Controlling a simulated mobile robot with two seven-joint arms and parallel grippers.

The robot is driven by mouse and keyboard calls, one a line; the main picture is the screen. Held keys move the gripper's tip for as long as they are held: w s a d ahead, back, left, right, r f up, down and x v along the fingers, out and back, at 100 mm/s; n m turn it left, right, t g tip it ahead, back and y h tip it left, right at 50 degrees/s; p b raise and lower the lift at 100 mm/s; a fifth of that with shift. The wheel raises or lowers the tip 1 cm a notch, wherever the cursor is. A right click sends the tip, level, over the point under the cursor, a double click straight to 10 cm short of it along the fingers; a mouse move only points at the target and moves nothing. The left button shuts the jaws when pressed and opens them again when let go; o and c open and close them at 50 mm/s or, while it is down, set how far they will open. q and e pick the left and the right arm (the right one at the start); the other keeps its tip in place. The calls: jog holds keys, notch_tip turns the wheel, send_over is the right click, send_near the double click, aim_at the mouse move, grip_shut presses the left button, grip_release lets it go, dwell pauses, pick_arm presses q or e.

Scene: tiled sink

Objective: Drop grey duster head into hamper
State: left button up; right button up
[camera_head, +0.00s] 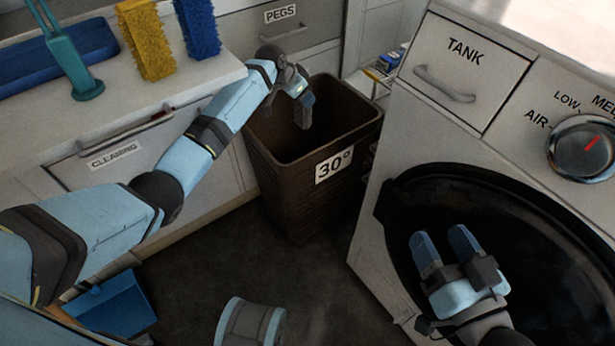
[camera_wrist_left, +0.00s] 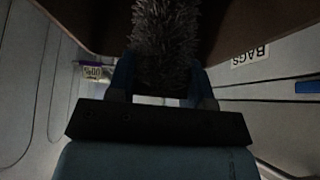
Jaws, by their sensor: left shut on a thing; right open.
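The grey duster head (camera_wrist_left: 165,45) is dark and bristly and sits between the fingers of my left gripper (camera_wrist_left: 165,85) in the left wrist view. In the head view my left gripper (camera_head: 304,110) is over the open mouth of the brown hamper (camera_head: 285,190), which has a "30°" label on its front. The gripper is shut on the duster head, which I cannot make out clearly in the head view. My right gripper (camera_head: 441,237) is open and empty, in front of the machine's dark round door.
A white machine (camera_head: 480,60) with a "TANK" drawer and a dial (camera_head: 583,148) stands at the right. A counter at the left holds a yellow brush (camera_head: 145,40), a blue brush (camera_head: 197,28) and a teal stand (camera_head: 70,60). A blue dustpan (camera_head: 112,305) lies on the floor.

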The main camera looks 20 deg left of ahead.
pick_arm(q)
jog(key=shift+f+b, duration=0.65)
jog(key=shift+f, duration=0.1)
pick_arm(e)
jog(key=shift+a+f+g, duration=0.15)
jog(key=shift+f+g, duration=0.45)
jog(key=shift+f, duration=0.8)
pick_arm(q)
jog(key=o, duration=1)
jog(key=p+v, duration=0.3)
jog(key=v, duration=0.4)
jog(key=shift+s+a+r+p, duration=0.1)
jog(key=shift+r+p, duration=0.15)
jog(key=shift+p, duration=0.1)
pick_arm(e)
jog(key=r+t, duration=0.2)
jog(key=r, duration=0.3)
jog(key=shift+d+r, duration=0.2)
